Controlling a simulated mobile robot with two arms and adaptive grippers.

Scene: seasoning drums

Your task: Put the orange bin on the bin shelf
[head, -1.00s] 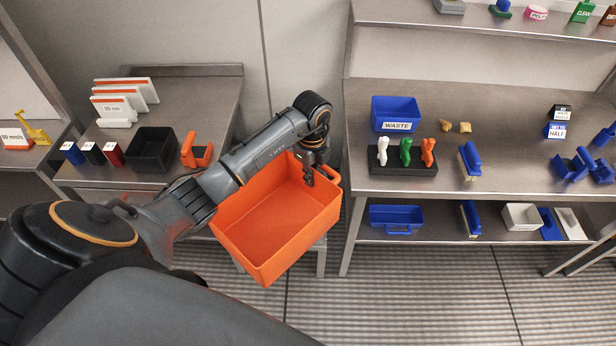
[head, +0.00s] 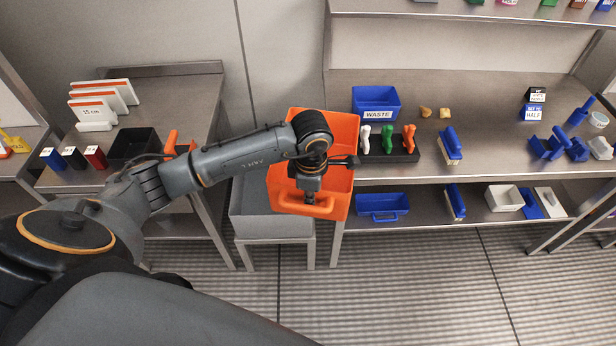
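The orange bin (head: 340,185) hangs in the middle of the head view, its open side facing me. My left gripper (head: 309,196) is at the handle on the bin's near rim and appears shut on it; the fingertips are partly hidden. My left arm covers part of the bin. The bin's right side overlaps the left end of the metal shelf unit in the picture; I cannot tell whether they touch. The unit's lower shelf (head: 425,212) holds a blue bin (head: 382,206) near its left end. My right gripper is not in view.
A grey tub on a low stand (head: 268,225) is below and left of the orange bin. The middle shelf holds a blue WASTE bin (head: 376,103), a black holder with coloured items (head: 405,155) and a blue brush (head: 449,146). The floor in front is clear.

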